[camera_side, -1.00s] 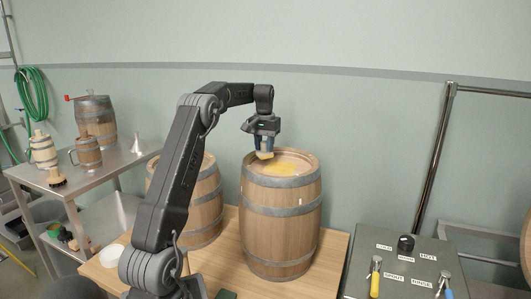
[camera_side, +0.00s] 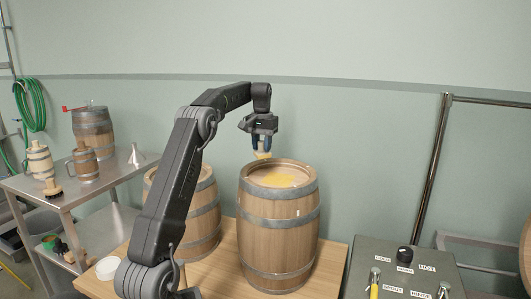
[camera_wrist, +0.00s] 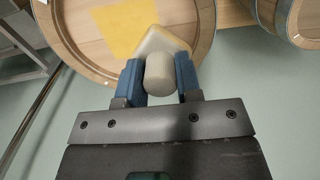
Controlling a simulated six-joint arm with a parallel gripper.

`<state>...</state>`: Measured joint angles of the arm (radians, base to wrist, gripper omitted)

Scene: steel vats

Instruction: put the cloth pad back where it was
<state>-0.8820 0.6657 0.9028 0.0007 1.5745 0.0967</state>
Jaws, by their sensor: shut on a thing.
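My gripper (camera_side: 262,146) is shut on the cloth pad (camera_wrist: 163,42), a cream block with a rounded knob between my blue fingers. In the side view the pad (camera_side: 263,155) shows a yellowish underside. It hangs a little above the head of the front barrel (camera_side: 278,225), near its back rim, apart from it. A yellow patch (camera_wrist: 122,25) lies on the barrel head, just beyond the pad in the wrist view.
A second barrel (camera_side: 203,215) stands close on the left, partly behind my arm. A round white disc (camera_side: 107,268) lies on the wooden table (camera_side: 225,285). A steel shelf (camera_side: 110,178) is at left, and a grey control panel (camera_side: 385,262) at right.

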